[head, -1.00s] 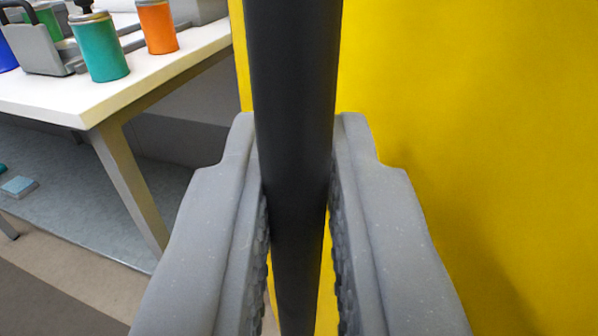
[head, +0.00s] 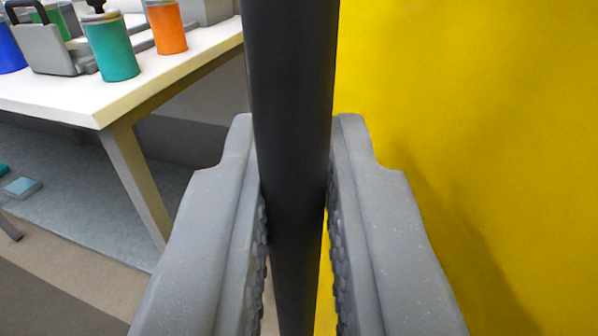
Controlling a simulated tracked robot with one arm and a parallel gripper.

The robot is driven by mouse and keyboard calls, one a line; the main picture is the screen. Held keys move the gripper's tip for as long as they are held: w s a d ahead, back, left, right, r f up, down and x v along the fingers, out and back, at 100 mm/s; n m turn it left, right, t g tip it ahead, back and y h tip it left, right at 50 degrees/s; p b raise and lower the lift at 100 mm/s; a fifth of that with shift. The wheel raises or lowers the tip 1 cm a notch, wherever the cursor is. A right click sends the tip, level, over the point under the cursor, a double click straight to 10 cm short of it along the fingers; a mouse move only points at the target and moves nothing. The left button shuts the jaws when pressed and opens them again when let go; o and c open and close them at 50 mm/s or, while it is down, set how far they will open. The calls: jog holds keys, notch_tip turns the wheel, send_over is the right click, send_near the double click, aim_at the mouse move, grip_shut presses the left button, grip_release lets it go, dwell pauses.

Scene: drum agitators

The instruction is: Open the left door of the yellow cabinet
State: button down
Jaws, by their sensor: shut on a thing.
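The yellow cabinet door (head: 480,110) fills the right side of the head view. A dark upright bar handle (head: 290,80) runs from top to bottom in front of the door's left edge. My gripper (head: 292,165) is shut on the handle, one grey finger on each side of it. The bar hides the door's edge behind it. The rest of the cabinet and any other door are out of view.
A white table (head: 100,95) stands at the left with a teal can (head: 112,48), an orange can (head: 167,28) and a grey case (head: 45,48) on it. A small blue item (head: 22,187) lies below it. Floor shows at the lower left.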

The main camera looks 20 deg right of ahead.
jog(key=shift+r, duration=0.1)
jog(key=c, duration=1.8)
grip_release()
jog(key=shift+s, duration=0.1)
jog(key=shift+p, duration=0.3)
jog(key=shift+s+a+r+p, duration=0.1)
jog(key=shift+s+a+p, duration=0.2)
jog(key=shift+p, duration=0.5)
jog(key=p+v, duration=0.2)
jog(key=shift+d+r+p, duration=0.1)
jog(key=shift+d+p, duration=0.05)
jog(key=shift+p, duration=0.25)
jog(key=shift+s+f+b, duration=0.3)
jog(key=shift+s+b, duration=0.05)
jog(key=b+v, duration=0.1)
jog(key=v, duration=0.9)
jog(key=shift+s, duration=0.15)
